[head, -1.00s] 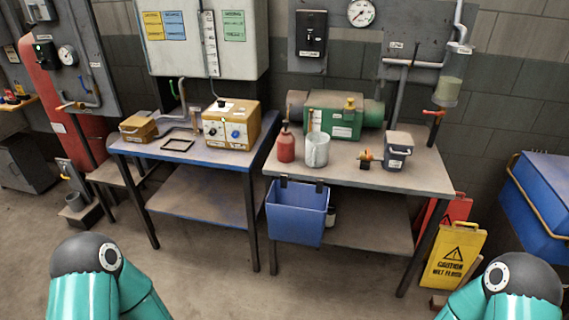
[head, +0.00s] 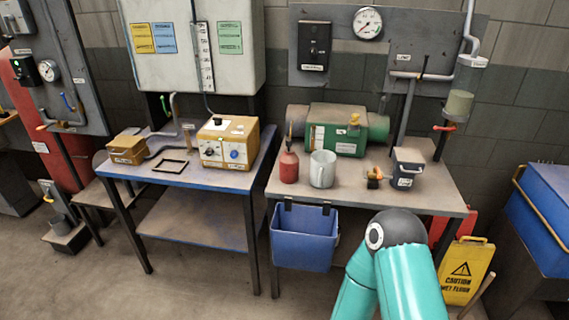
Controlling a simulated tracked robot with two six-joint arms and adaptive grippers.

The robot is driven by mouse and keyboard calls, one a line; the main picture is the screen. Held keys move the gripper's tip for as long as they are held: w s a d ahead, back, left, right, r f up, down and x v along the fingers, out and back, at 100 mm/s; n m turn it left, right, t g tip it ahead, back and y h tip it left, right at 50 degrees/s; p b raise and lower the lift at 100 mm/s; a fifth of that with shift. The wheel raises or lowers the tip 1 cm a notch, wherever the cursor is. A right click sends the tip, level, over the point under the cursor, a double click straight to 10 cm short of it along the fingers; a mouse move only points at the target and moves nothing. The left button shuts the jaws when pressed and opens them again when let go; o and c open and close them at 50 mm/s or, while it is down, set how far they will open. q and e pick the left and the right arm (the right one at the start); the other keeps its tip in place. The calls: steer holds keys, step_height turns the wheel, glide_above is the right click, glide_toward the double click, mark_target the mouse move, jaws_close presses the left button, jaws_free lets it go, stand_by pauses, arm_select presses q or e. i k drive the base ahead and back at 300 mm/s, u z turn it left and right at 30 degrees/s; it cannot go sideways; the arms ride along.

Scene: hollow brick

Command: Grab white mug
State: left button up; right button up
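The white mug (head: 322,169) looks light grey-white and stands upright near the front left of the right-hand table (head: 428,197). It is just right of a red oil can (head: 289,166). A teal arm of mine with a dark round joint shows at the lower right, in front of the table's front edge and below the mug. No fingertips of either gripper are in view. Nothing is touching the mug.
A green machine (head: 336,131) stands behind the mug. A small orange-and-black item (head: 374,176) and a dark lidded bucket (head: 406,168) are to its right. A blue bin (head: 302,238) hangs from the table front. A yellow caution sign (head: 468,271) stands at right.

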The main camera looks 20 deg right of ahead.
mark_target(322, 172)
steer(key=i, duration=0.95)
steer(key=z, duration=0.45)
